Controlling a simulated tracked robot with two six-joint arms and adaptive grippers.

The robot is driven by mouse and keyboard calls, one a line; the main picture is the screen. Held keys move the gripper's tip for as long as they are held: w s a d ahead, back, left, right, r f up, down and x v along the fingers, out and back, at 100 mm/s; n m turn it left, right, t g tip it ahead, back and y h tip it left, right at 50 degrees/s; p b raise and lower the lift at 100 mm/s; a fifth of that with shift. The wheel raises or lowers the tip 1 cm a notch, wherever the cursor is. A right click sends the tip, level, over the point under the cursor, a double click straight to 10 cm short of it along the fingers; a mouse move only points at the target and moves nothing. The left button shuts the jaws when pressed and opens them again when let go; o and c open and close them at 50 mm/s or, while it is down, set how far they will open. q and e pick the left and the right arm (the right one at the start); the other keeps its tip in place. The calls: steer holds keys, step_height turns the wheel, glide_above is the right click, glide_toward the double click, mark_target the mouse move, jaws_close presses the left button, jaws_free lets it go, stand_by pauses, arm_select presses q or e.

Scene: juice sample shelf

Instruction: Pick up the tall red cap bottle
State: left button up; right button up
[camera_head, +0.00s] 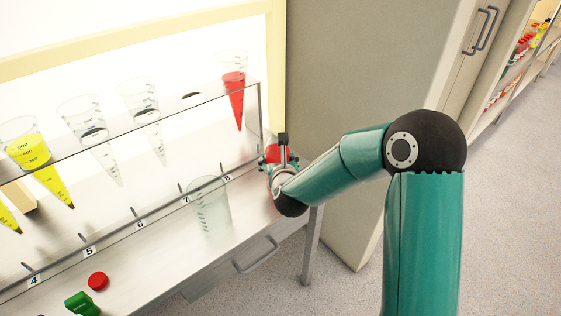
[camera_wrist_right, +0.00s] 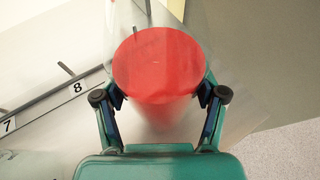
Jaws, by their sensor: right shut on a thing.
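My right gripper (camera_head: 272,158) is at the right end of the bench, below the cone of red liquid. In the head view, only a little red shows at the gripper, and the bottle's body is mostly hidden. My left gripper is not in view.
A clear beaker (camera_head: 209,207) stands left of my gripper. A glass shelf (camera_head: 200,104) above holds clear, yellow and red cones (camera_head: 233,92). A red cap (camera_head: 98,281) and a green object (camera_head: 82,303) are at the lower left. A cabinet (camera_head: 350,70) stands at right.

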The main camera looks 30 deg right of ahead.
steer(key=shift+r, duration=0.1)
steer(key=c, duration=0.3)
steer(key=shift+c, duration=0.2)
steer(key=shift+w+r, duration=0.1)
steer(key=shift+r, duration=0.8)
step_height(320, 180, up, 18)
steer(key=p, duration=0.4)
steer(key=shift+r+p, duration=0.1)
steer(key=shift+p, duration=0.25)
